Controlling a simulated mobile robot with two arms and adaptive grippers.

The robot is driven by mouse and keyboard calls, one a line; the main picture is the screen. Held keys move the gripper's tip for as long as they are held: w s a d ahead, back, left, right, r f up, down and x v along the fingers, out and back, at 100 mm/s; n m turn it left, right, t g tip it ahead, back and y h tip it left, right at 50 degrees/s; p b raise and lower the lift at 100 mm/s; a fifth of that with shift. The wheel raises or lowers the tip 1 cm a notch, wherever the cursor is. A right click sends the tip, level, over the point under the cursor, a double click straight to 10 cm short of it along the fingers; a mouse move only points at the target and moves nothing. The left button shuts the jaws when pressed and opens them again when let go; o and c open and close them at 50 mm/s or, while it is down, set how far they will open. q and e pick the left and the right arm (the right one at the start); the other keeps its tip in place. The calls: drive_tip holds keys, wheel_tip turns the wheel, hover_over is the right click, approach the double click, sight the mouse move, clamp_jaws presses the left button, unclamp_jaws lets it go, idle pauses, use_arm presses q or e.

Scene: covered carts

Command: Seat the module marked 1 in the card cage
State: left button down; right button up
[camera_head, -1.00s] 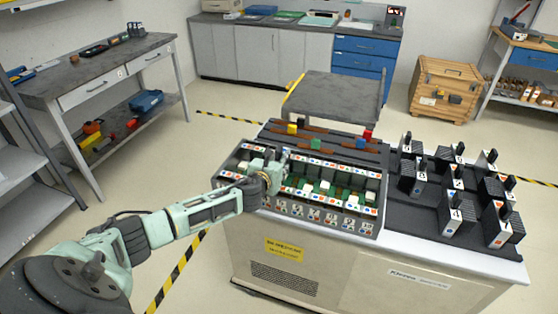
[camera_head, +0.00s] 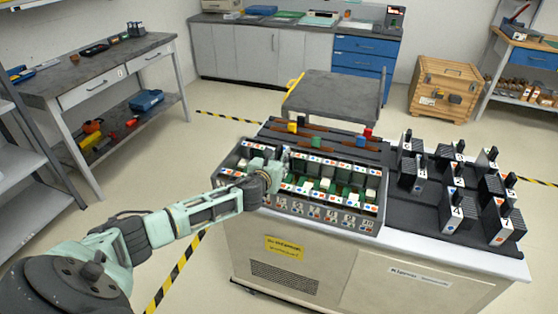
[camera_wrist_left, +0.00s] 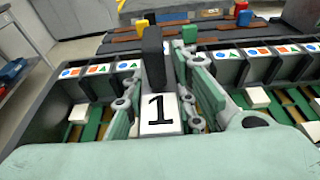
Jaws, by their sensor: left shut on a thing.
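The module marked 1 (camera_wrist_left: 161,113) shows in the left wrist view with its white label and dark upright handle. My left gripper (camera_wrist_left: 165,85) is shut on it, one finger on each side. In the head view my left gripper (camera_head: 275,170) is over the left part of the card cage (camera_head: 315,226), and its hand hides most of the module. The cage has several slots with coloured marks along its front and back rails. I cannot tell how deep the module sits in its slot. My right gripper is not in view.
Several other numbered black modules stand on a dark rack (camera_head: 428,205) right of the cage. Behind the cage lies a dark tray (camera_head: 318,141) with brown bars and coloured blocks. A grey cart (camera_head: 337,98) stands behind. Floor at the left is clear.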

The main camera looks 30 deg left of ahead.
use_arm(q)
drive_tip(key=shift+s+d+f, duration=0.15)
drive_tip(key=shift+s+f, duration=0.05)
drive_tip(key=shift+f, duration=0.3)
drive_tip(key=shift+s+d+f, duration=0.15)
drive_tip(key=shift+f, duration=0.3)
drive_tip(key=r+p, duration=0.1)
drive_tip(key=p, duration=0.1)
drive_tip(key=r+p, duration=0.1)
drive_tip(key=r, duration=0.1)
drive_tip(key=shift+w+a+r+p, duration=0.15)
drive_tip(key=shift+w+r+p, duration=0.05)
drive_tip(key=shift+w+p, duration=0.2)
wheel_tip(320, 180, up, 10)
drive_tip(key=p, duration=0.7)
drive_tip(key=shift+r+p, duration=0.15)
drive_tip(key=shift+p, duration=0.2)
drive_tip(key=shift+a+r+p, duration=0.15)
drive_tip(key=shift+r+p, duration=0.2)
drive_tip(key=shift+r, duration=0.15)
